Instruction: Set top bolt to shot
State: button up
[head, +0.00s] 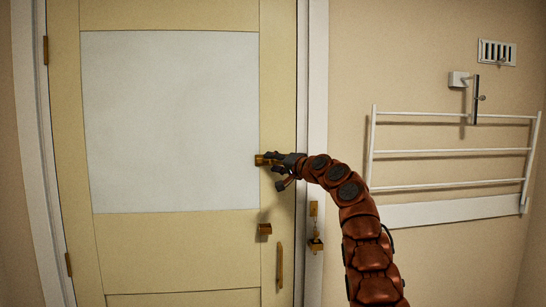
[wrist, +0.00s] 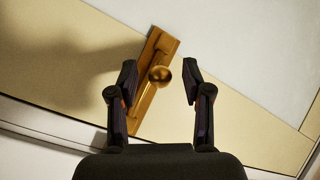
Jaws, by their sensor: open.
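A brass bolt (head: 264,160) is on the right side of the cream door, at my gripper (head: 279,172). My gripper covers part of it in the head view. In the wrist view the bolt is a slanted brass plate (wrist: 145,108) with a round knob (wrist: 160,77). My open gripper (wrist: 160,84) has one finger on each side of the knob, with visible gaps. I cannot tell how far the bolt is slid. A second brass fitting (head: 264,229) sits lower on the door.
A vertical handle (head: 280,266) is low on the door. A brass latch with a hanging piece (head: 315,243) is on the white door frame (head: 316,120). A white rail rack (head: 450,151) and a vent (head: 496,52) are on the right wall.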

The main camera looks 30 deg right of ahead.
jog(key=shift+w+a, duration=0.1)
jog(key=shift+w, duration=0.3)
jog(key=shift+c, duration=0.2)
grip_shut()
dwell(0.3)
